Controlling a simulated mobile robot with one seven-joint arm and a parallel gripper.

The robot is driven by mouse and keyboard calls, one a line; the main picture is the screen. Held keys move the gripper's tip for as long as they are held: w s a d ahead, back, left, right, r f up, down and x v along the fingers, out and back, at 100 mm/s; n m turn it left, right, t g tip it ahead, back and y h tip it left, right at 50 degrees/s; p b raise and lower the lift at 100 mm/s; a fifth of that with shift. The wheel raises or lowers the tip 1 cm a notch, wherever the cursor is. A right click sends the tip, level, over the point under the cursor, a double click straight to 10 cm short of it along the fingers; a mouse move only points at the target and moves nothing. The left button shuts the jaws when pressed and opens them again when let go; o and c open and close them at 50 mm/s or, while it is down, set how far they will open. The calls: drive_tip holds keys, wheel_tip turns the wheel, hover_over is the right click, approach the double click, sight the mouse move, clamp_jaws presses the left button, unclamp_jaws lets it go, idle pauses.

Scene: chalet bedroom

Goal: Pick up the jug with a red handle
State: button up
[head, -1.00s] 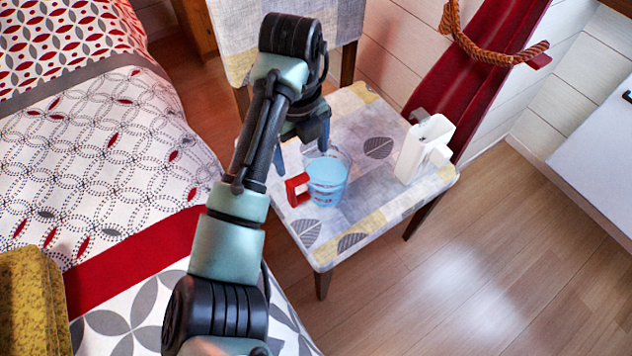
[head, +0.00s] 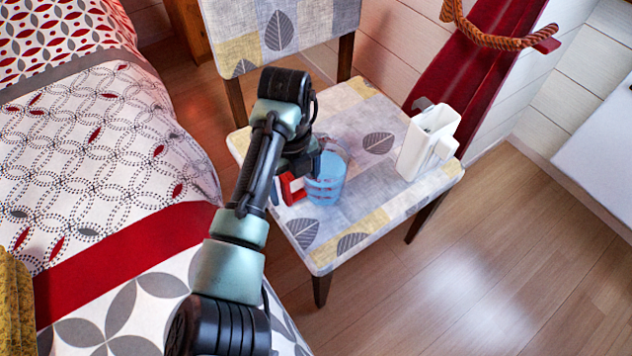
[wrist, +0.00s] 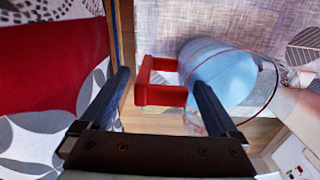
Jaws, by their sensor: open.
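The jug (head: 328,182) is clear with blue inside and red marks, and it stands on the chair seat (head: 345,222). Its red handle (head: 291,189) points left in the head view, partly behind my gripper. My gripper (head: 292,178) is low over the seat at the handle side of the jug. In the wrist view, the red handle (wrist: 158,84) shows ahead of and between the two open fingers of my gripper (wrist: 162,95). The jug body (wrist: 218,72) lies beyond the right finger. Whether a finger touches the jug is unclear.
A white container (head: 428,145) stands at the right of the seat. The chair backrest (head: 275,38) rises behind. A bed (head: 100,150) is on the left. A red panel with a rope (head: 500,38) stands against the wall. The wood floor (head: 450,270) at right is clear.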

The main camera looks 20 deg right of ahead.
wheel_tip(320, 180, down, 2)
drive_tip(key=shift+f+b, duration=0.2)
drive_tip(key=shift+b, duration=0.1)
drive_tip(key=shift+w+r, duration=0.1)
drive_tip(key=shift+r, duration=0.05)
clamp_jaws()
